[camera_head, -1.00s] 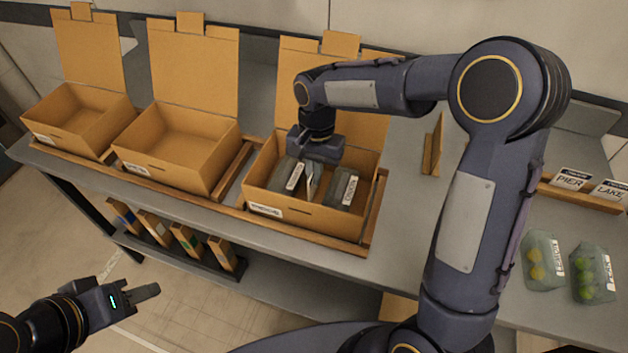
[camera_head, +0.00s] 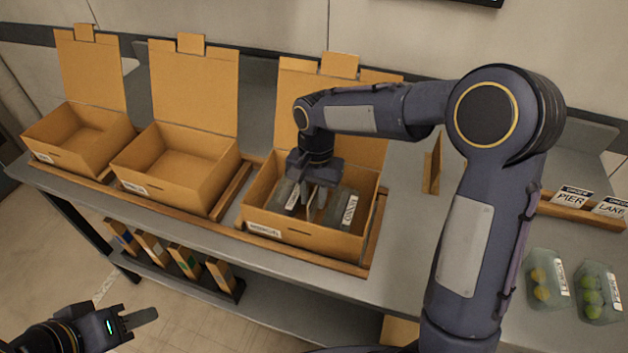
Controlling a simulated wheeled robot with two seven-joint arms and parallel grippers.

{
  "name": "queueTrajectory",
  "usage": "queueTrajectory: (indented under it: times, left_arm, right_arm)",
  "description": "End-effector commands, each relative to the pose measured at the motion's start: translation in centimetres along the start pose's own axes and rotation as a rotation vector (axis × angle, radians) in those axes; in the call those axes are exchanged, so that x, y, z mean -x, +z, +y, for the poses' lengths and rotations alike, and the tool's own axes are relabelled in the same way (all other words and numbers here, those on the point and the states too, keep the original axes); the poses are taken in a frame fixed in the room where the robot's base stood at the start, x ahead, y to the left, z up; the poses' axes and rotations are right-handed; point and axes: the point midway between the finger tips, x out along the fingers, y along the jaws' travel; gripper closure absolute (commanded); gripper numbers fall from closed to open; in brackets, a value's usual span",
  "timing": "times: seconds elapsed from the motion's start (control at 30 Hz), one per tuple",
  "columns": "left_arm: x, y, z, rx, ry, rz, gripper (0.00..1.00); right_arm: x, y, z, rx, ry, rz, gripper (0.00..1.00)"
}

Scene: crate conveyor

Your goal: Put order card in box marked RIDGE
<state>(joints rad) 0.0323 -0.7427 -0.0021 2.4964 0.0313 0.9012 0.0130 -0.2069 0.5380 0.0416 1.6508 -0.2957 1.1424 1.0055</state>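Three open cardboard boxes stand in a row: a left box (camera_head: 52,160), a middle box (camera_head: 150,190) and a right box (camera_head: 290,235). Each has a white front label too small to read, so I cannot tell which is RIDGE. My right gripper (camera_head: 312,203) points down into the right box, between two clear packs, a left pack (camera_head: 284,191) and a right pack (camera_head: 343,210). Its fingers look apart. I cannot make out a card between them or in the box. Order cards PIER (camera_head: 571,198) and LAKE (camera_head: 611,207) stand at the right. My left gripper (camera_head: 142,317) hangs empty at lower left.
The cards stand in a wooden holder (camera_head: 590,213). Packs of yellow fruit (camera_head: 541,280) and green fruit (camera_head: 595,290) lie on the table in front of it. Several cartons (camera_head: 185,258) stand on a lower shelf. Raised lids stand behind the boxes.

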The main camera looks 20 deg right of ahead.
Motion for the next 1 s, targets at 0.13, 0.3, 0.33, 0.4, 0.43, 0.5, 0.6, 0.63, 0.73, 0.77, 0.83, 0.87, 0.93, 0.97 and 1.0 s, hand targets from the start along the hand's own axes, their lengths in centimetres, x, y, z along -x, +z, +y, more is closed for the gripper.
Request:
queueTrajectory:
  times: [0.13,0.3,0.33,0.4,0.43,0.5,0.6,0.63,0.73,0.77,0.83,0.87,0.93,0.97,1.0]
  left_arm:
    - [0.0,0.0,0.0,0.000,0.000,0.000,0.64]
    - [0.1,0.0,0.0,0.000,0.000,0.000,0.64]
    - [0.1,-0.1,0.1,0.000,0.000,0.000,0.64]
    - [0.2,-0.1,0.1,0.000,0.000,0.000,0.64]
    - [0.2,-0.1,0.1,0.000,0.000,0.000,0.64]
    - [0.2,-0.1,0.1,0.000,0.000,0.000,0.64]
    - [0.3,-0.1,0.1,0.000,0.000,0.000,0.64]
    - [0.3,-0.1,0.1,0.000,0.000,0.000,0.64]
    - [0.3,-0.2,0.1,0.000,0.000,0.000,0.64]
    - [0.3,-0.2,0.1,0.000,0.000,0.000,0.64]
    - [0.3,-0.2,0.1,0.000,0.000,0.000,0.64]
    - [0.3,-0.2,0.1,0.000,0.000,0.000,0.64]
    - [0.3,-0.2,0.1,0.000,0.000,0.000,0.64]
    - [0.3,-0.2,0.1,0.000,0.000,0.000,0.64]
    - [0.3,-0.2,0.1,0.000,0.000,0.000,0.64]
  right_arm:
    - [2.4,-0.1,-0.1,0.000,-0.006,0.006,0.75]
    - [6.2,-0.1,-0.1,-0.001,-0.006,0.005,0.75]
    - [6.8,-0.1,-0.1,-0.001,-0.006,0.005,0.75]
    - [8.2,-0.1,-0.1,0.000,-0.005,0.004,0.75]
    - [8.8,-0.1,-0.1,0.000,-0.005,0.005,0.75]
    - [10.0,-0.1,-0.1,0.001,-0.004,0.004,0.75]
    - [11.1,-0.1,-0.1,0.000,-0.003,0.003,0.75]
    - [11.4,-0.1,0.0,0.000,-0.003,0.003,0.75]
    - [11.8,0.0,0.0,0.000,-0.002,0.002,0.75]
    - [11.9,0.0,0.0,0.000,-0.001,0.001,0.75]
    - [12.0,0.0,0.0,0.001,-0.002,0.001,0.75]
    - [12.1,0.0,0.1,0.002,-0.004,0.001,0.75]
    - [12.3,0.2,0.8,0.011,-0.019,0.005,0.75]
    - [12.5,0.3,1.3,0.020,-0.030,0.007,0.75]
    - [12.7,0.6,2.1,0.034,-0.048,0.011,0.75]
